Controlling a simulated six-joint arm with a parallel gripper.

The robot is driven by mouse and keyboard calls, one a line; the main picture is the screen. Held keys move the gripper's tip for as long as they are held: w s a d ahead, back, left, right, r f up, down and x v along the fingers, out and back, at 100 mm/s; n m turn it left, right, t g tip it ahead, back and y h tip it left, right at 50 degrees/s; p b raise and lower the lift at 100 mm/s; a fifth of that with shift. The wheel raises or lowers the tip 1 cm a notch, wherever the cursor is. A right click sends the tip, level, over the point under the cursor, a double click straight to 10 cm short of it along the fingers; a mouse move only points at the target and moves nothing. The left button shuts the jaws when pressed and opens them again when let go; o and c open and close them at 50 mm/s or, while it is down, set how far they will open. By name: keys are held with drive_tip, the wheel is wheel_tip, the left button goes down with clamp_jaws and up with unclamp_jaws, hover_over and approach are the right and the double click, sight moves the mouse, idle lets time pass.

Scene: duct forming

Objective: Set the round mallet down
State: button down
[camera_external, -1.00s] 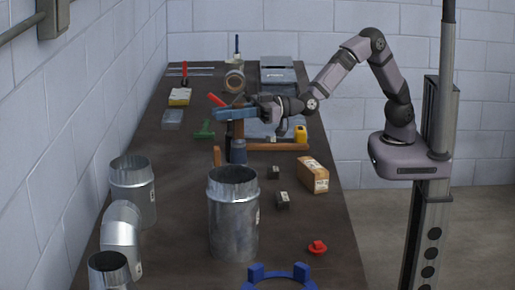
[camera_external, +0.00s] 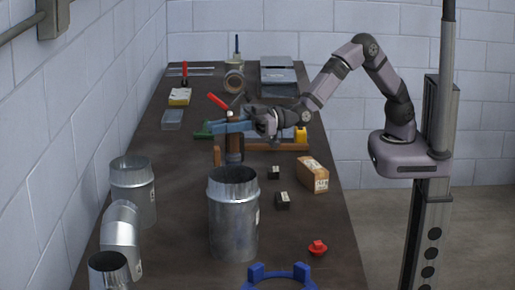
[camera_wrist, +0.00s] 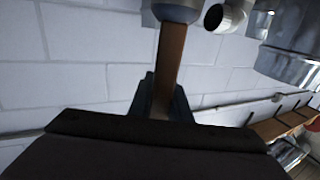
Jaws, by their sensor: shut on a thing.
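The round mallet has a brown wooden handle (camera_external: 234,141) and a dark grey-blue round head (camera_external: 235,157). It is held about upright, head down, just beyond the tall metal duct. My gripper (camera_external: 233,128) has its blue fingers closed around the handle. In the wrist view the handle (camera_wrist: 170,58) runs between the fingers (camera_wrist: 164,98) to the grey head (camera_wrist: 178,10) at the top edge. The duct's rim is close to the head's lower end, so I cannot tell whether the head touches the table.
The dark table (camera_external: 180,235) has a tall duct (camera_external: 233,220) in front. Ducts and an elbow (camera_external: 121,235) line the left. A red-handled tool (camera_external: 218,101) lies behind.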

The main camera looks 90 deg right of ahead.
wheel_tip(320, 180, down, 7)
drive_tip(key=p, duration=0.1)
drive_tip(key=shift+r, duration=0.15)
idle(0.4)
drive_tip(key=c, duration=1.6)
unclamp_jaws()
drive_tip(key=shift+f, duration=0.3)
drive_tip(key=shift+c, duration=0.2)
drive_tip(key=shift+r, duration=0.1)
drive_tip(key=shift+s+d, duration=0.2)
drive_tip(key=shift+s, duration=0.4)
drive_tip(key=b+v, duration=0.3)
drive_tip(key=v, duration=0.7)
drive_tip(key=shift+s+d, duration=0.2)
drive_tip(key=shift+s, duration=0.15)
